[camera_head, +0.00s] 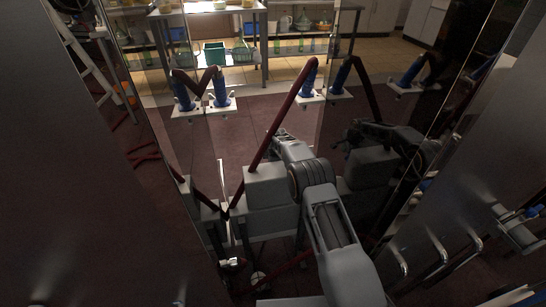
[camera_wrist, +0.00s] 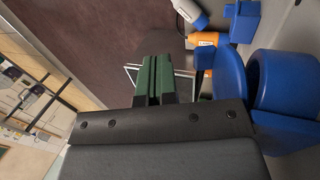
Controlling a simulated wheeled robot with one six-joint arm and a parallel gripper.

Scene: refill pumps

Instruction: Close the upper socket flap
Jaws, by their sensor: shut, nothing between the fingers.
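In the wrist view, my gripper (camera_wrist: 153,78) has green fingers. They are together with nothing between them. Just right of the fingertips is a blue socket part (camera_wrist: 285,80) with a rounded body. A thin blue plate (camera_wrist: 221,72) stands out beside it, close to the fingers; it looks like a flap standing open, though its hinge is hidden. I cannot tell whether the fingers touch it. The socket cannot be made out in that view.
In the wrist view, an orange part (camera_wrist: 203,40), a white plug-like part (camera_wrist: 190,13) and a blue block (camera_wrist: 245,20) lie beyond the fingers. Shiny panels stand both sides.

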